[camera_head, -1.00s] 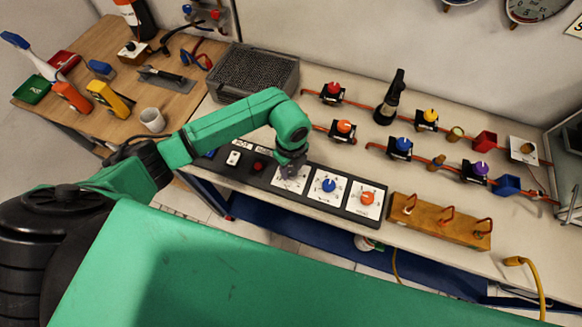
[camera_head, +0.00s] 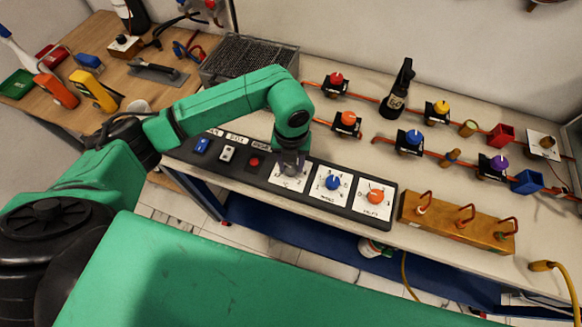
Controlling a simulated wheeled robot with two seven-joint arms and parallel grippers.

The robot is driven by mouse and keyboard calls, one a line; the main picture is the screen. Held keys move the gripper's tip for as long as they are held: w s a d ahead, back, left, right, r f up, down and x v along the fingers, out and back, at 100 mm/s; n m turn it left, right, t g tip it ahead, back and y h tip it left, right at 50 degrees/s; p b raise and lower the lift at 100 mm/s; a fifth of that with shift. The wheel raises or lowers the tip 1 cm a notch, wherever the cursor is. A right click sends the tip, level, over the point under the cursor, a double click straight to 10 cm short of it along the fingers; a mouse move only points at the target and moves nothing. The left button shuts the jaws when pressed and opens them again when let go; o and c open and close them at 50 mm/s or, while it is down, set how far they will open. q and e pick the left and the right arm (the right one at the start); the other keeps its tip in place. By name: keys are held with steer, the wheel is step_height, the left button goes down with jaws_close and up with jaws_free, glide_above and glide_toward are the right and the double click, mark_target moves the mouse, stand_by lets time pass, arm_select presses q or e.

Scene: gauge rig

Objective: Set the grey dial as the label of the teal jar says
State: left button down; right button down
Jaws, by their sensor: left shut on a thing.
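My left gripper (camera_head: 291,163) points down at the leftmost white dial plate (camera_head: 285,178) on the black control panel. It is shut on the grey dial, which the fingers almost wholly hide, so I cannot read its setting. Beside it on the panel are a blue dial (camera_head: 333,183) and an orange dial (camera_head: 375,196), each on its own white plate. I cannot make out a teal jar or its label. My right gripper is not in view.
Switches and a red button (camera_head: 254,162) sit left of the dials. A wooden block with red hooks (camera_head: 457,222) stands at right. Valves with coloured knobs line pipes behind, near a black bottle (camera_head: 398,90). A wire-mesh box (camera_head: 249,60) stands behind my arm.

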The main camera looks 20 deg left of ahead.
mark_target(292, 167)
arm_select(q)
steer(key=m+b, duration=0.8)
steer(key=shift+w+f, duration=0.1)
steer(key=shift+f, duration=0.05)
steer(key=shift+d+r+m+b, duration=0.1)
steer(key=shift+r+m+b, duration=0.15)
steer(key=shift+m+b, duration=1.1)
steer(key=shift+c, duration=2.1)
jaws_free()
steer(key=shift+r, duration=0.1)
step_height(292, 167, up, 14)
steer(key=shift+r, duration=0.2)
